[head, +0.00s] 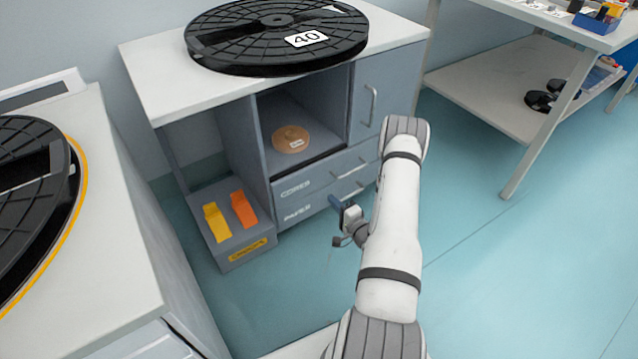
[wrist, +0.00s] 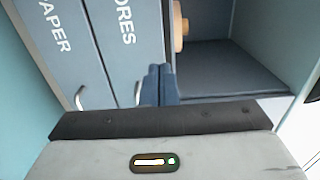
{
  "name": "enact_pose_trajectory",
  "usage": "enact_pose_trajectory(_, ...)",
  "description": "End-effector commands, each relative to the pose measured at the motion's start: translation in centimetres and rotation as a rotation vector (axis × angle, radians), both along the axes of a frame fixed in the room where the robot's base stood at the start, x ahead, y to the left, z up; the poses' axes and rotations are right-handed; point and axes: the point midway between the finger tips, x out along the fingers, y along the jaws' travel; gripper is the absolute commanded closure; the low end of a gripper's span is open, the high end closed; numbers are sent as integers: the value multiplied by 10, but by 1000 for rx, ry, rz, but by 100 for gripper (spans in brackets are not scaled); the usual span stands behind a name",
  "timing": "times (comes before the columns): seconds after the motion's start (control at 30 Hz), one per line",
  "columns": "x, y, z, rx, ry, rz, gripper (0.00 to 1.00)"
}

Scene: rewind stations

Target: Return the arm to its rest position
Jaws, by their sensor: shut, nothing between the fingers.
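My arm (head: 392,225) rises from the bottom of the head view and bends at the top over the front of the cabinet. My gripper (head: 333,200) hangs small and partly hidden beside the arm, in front of the drawers. In the wrist view my gripper (wrist: 160,70) has its two blue fingers together, with nothing between them. The fingers point toward the cabinet front, near the CORES drawer (wrist: 125,40) and the open compartment.
The grey cabinet (head: 140,50) carries a black disc (head: 240,62) labelled 40. A tan roll (head: 291,139) lies in its open compartment. A counter (head: 110,220) is at left, a shelved table (head: 480,85) at right. Floor at right is clear.

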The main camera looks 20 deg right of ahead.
Motion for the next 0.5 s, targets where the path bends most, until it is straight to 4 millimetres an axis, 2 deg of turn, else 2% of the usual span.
enact_pose_trajectory(0.27,-1,0,4,-10,4,3,100)
enact_pose_trajectory(0.37,10,0,24,-69,29,10,100)
enact_pose_trajectory(0.47,28,0,61,-190,83,19,100)
enact_pose_trajectory(0.5,37,1,79,-252,113,25,100)
